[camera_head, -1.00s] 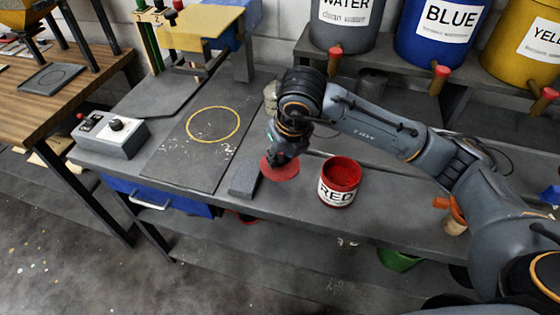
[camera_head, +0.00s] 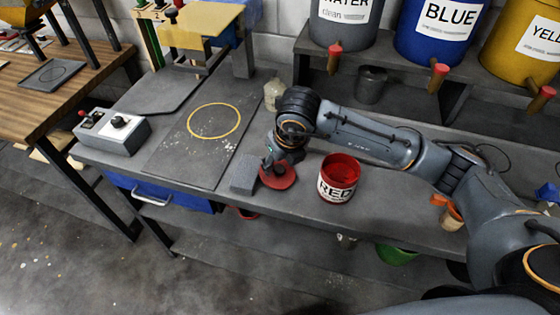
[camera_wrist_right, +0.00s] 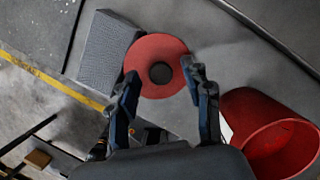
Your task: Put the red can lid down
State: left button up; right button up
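The red can lid (camera_head: 279,180) is a flat red disc near the front edge of the grey bench, between a grey block and the red can. It appears to lie flat on the bench. In the right wrist view the lid (camera_wrist_right: 158,48) shows a dark round knob at its centre. My right gripper (camera_head: 270,165) is just above the lid. In the wrist view its fingers (camera_wrist_right: 160,76) are spread apart on either side of the knob, with gaps to it. The open red can (camera_head: 338,180), labelled RED, stands right of the lid. My left gripper is not in view.
The grey block (camera_head: 244,173) sits close left of the lid. A dark board with a yellow ring (camera_head: 213,122) and a control box (camera_head: 112,134) are farther left. Blue (camera_head: 440,35) and yellow drums stand on the back shelf. Bench right of the can is partly clear.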

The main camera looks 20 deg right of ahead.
jog(key=shift+r, duration=0.1)
jog(key=shift+r+p, duration=0.25)
jog(key=shift+p, duration=0.05)
jog(key=b+v, duration=0.2)
jog(key=v, duration=0.9)
jog(key=shift+r, duration=0.3)
jog(key=shift+s+f, duration=0.1)
jog(key=shift+s, duration=0.1)
